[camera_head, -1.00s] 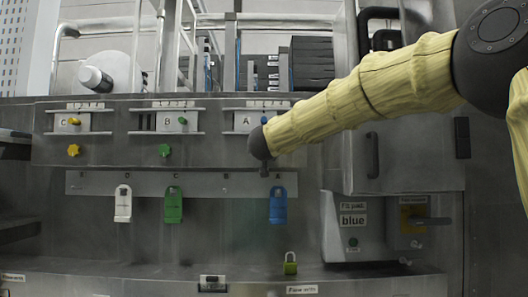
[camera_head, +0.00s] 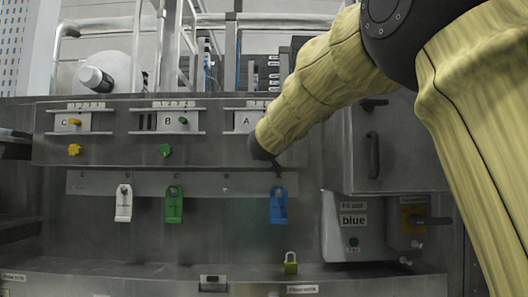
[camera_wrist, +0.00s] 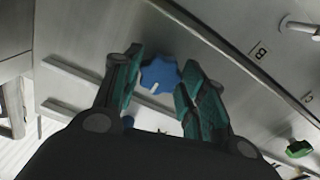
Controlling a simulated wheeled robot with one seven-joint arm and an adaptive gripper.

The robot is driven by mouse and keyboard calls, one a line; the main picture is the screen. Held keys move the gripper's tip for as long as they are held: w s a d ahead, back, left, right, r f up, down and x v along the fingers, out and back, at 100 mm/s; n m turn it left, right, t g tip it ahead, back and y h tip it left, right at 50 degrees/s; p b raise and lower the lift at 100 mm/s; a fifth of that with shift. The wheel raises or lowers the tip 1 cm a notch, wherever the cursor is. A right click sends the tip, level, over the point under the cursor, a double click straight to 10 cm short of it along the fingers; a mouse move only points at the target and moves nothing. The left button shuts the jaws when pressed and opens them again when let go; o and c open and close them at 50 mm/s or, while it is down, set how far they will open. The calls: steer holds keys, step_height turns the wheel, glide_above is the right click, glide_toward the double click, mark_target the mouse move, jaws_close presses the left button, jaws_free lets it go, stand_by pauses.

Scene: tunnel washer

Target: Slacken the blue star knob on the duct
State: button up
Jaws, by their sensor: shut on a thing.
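The blue star knob (camera_wrist: 160,74) shows in the wrist view, on the grey duct panel below station A. My gripper (camera_wrist: 159,66) has its two teal-padded fingers on either side of the knob and is shut on it. A pale mark shows on the knob's near part. In the head view my yellow-sleeved arm covers the knob and the fingers.
A yellow star knob (camera_head: 74,150) and a green star knob (camera_head: 166,150) sit left on the same panel. White (camera_head: 123,203), green (camera_head: 174,204) and blue (camera_head: 278,205) tags hang below. A cabinet with a dark handle (camera_head: 373,155) stands close on the right.

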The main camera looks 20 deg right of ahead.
steer(key=shift+f, duration=0.2)
steer(key=o, duration=1)
steer(key=shift+r, duration=0.1)
steer(key=shift+r, duration=0.1)
